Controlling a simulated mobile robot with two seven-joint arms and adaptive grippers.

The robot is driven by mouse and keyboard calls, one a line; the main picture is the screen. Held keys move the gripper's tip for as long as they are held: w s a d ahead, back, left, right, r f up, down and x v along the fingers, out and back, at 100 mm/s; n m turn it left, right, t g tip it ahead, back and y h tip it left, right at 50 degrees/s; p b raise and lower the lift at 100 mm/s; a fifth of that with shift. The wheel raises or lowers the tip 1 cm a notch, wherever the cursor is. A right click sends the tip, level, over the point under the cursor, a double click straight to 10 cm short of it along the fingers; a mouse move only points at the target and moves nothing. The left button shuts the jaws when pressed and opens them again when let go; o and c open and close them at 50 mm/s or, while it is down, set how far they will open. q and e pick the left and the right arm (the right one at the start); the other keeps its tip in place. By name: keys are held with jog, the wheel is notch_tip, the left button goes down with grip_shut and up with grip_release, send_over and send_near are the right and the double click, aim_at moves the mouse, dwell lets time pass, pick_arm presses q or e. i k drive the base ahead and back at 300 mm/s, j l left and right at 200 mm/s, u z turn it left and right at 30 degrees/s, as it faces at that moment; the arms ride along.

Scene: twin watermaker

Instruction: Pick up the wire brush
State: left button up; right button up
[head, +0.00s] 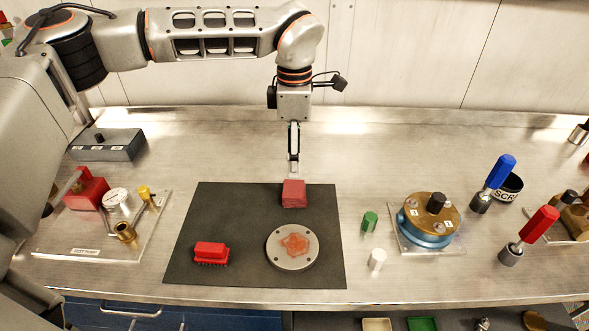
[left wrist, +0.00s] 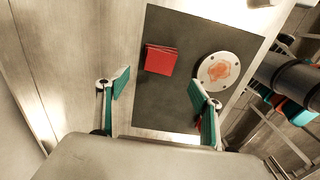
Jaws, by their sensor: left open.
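The wire brush (head: 211,253) has a red handle with dark bristles under it. It lies bristles down on the left front part of the dark mat (head: 230,215) in the head view. My left gripper (head: 293,165) points down above the mat's back edge, behind a red block-like pad (head: 293,194), well away from the brush to its back right. In the left wrist view my left gripper (left wrist: 160,88) is open and empty, with the red pad (left wrist: 160,60) beyond its fingers. A bit of red behind the right finger there may be the brush, mostly hidden.
A round metal plate (head: 291,247) with an orange patch lies right of the brush. A test pump board (head: 80,240) stands to the left. Right of the mat are green (head: 369,221) and white (head: 377,260) small cylinders and a brass-topped blue unit (head: 430,220).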

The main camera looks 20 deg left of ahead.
aim_at(209, 253)
jog(key=k, duration=1)
